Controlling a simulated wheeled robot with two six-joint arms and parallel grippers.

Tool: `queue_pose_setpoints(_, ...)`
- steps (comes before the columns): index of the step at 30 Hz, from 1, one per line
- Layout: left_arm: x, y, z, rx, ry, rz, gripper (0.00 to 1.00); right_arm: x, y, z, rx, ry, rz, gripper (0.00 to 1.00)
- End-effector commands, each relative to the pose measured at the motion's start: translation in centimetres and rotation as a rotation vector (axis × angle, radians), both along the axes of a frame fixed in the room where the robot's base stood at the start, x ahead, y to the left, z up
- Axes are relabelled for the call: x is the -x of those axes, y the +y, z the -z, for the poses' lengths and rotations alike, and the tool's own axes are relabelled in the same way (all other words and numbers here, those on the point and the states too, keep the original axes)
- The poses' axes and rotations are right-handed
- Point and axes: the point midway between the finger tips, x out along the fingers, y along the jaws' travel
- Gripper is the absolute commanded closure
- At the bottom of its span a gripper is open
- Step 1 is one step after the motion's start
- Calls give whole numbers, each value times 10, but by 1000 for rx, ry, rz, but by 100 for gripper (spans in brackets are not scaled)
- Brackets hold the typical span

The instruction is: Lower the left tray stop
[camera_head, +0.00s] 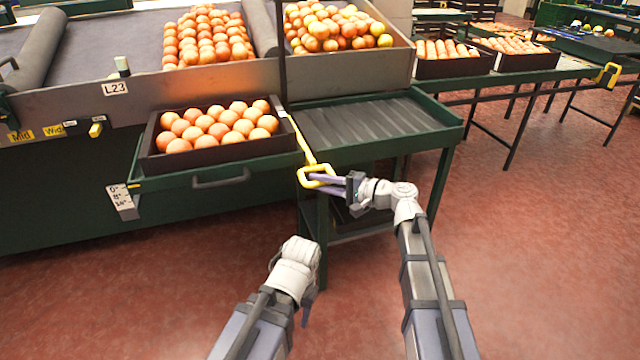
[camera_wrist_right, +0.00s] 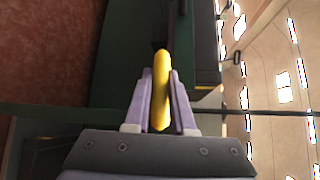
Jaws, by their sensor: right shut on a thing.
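The left tray stop is a yellow bar with a loop handle (camera_head: 316,171), at the corner between the tray shelf and the green side table. Its bar runs up and back along the right side of the orange tray. My right gripper (camera_head: 324,179) is shut on the loop handle. In the right wrist view the yellow handle (camera_wrist_right: 161,90) stands between the two fingers. My left gripper (camera_head: 308,308) hangs low at the front, apart from everything; its fingers are mostly hidden behind its wrist.
A dark tray of oranges (camera_head: 152,160) sits on the green shelf, which has a grey pull handle (camera_head: 222,180). The ridged top of the green side table (camera_head: 365,122) is empty. Another yellow handle (camera_head: 607,75) is at the far right. The red floor in front is clear.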

Motion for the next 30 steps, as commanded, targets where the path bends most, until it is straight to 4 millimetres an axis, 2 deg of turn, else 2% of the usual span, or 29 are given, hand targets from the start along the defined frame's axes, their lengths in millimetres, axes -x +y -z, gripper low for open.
queue_pose_setpoints(1, 0, 0, 2, 0, 0, 0, 50, 2, 0, 5, 16, 3, -2, 100)
queue_pose_setpoints(7, 0, 0, 1, 0, 0, 0, 50, 2, 0, 4, 18, 3, -3, 100)
queue_pose_setpoints(8, 0, 0, 1, 0, 0, 0, 50, 2, 0, 5, 18, 3, -4, 76)
queue_pose_setpoints(15, 0, 0, 1, 0, 0, 0, 50, 2, 0, 4, 16, 3, -3, 49)
queue_pose_setpoints(24, 0, 0, -1, 0, 0, 0, 50, 3, -2, 2, 13, 2, -1, 48)
queue_pose_setpoints(30, 0, 0, -5, 0, 0, 1, 50, 16, -27, -2, 14, 2, 1, 48)
